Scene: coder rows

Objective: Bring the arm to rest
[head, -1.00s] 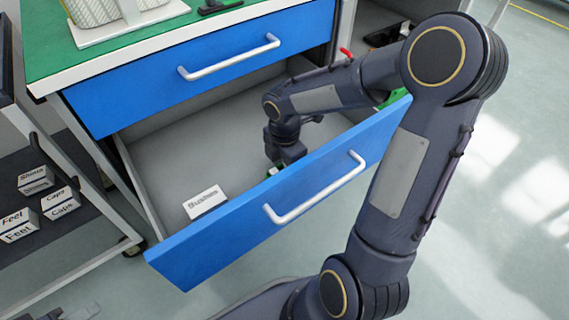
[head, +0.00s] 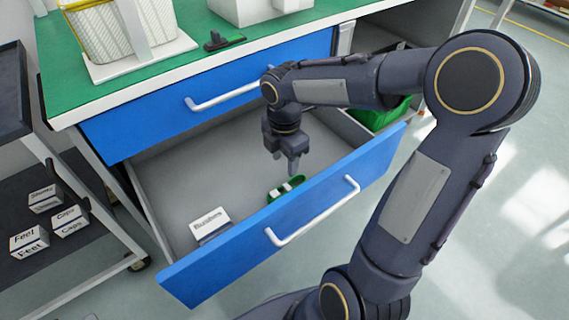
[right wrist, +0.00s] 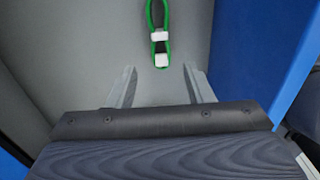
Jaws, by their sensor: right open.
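My right arm reaches in from the right over the open lower drawer (head: 190,178). In the head view my right gripper (head: 291,168) points down above the drawer, behind its blue front. Its jaws are open and empty. Below it a green looped item with white end pieces (head: 285,189) lies on the drawer floor. In the right wrist view that item (right wrist: 158,38) lies ahead of the spread fingertips (right wrist: 162,83), apart from them. My left gripper is not in view.
A box labelled "Bushes" (head: 210,223) is in the drawer's front left. The blue drawer front (head: 290,225) and the closed upper drawer (head: 130,132) flank the opening. The green bench top (head: 75,90) holds a yellow-white basket (head: 100,32). A shelf with small boxes stands left.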

